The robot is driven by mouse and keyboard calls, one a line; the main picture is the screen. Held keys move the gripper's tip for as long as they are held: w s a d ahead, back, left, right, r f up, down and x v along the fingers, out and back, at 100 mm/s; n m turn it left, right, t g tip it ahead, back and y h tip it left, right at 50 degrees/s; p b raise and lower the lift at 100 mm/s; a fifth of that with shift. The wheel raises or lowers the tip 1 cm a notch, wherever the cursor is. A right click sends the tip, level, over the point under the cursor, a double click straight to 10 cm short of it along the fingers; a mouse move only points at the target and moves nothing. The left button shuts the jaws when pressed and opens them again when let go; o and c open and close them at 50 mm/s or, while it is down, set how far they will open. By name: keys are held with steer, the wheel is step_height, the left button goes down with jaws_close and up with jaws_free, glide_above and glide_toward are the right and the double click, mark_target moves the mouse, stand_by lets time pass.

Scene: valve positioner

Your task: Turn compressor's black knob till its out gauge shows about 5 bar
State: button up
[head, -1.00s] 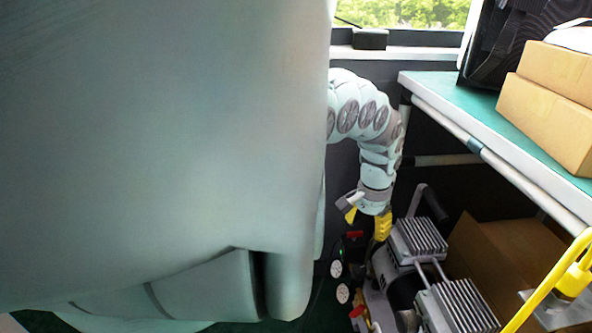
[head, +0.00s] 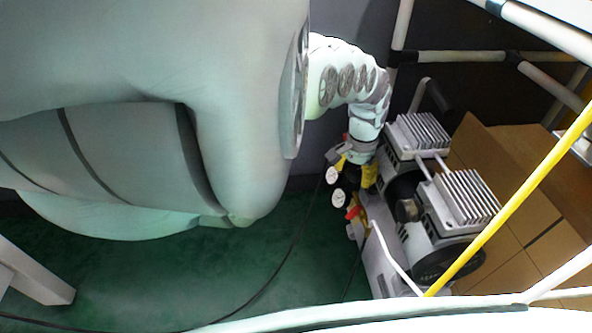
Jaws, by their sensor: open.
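The compressor (head: 388,262) stands on the floor right of centre in the head view, with two finned grey cylinder heads on top. Two small white round gauges (head: 338,197) sit on its left side, one above the other. Their needles are too small to read, and I cannot tell which is the out gauge. My gripper (head: 354,170) is open, with yellow fingertips pointing down beside the upper gauge. A dark part shows between the fingers. I cannot tell whether it is the black knob or whether the fingers touch it.
A red handle (head: 353,213) is just below the gauges. Cardboard boxes (head: 513,205) stand right of the compressor. A yellow bar (head: 515,203) crosses in front. A thin dark cable (head: 297,240) runs over the clear green floor (head: 170,270) on the left.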

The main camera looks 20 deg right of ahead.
steer(key=c, duration=0.9)
steer(key=shift+m, duration=0.3)
steer(key=shift+w+a+m, duration=0.15)
steer(key=shift+w+m, duration=0.1)
steer(key=shift+m, duration=0.55)
steer(key=m+b, duration=0.1)
steer(key=m, duration=0.1)
steer(key=shift+m, duration=0.3)
steer(key=shift+m+b, duration=0.55)
steer(key=shift+m, duration=1.45)
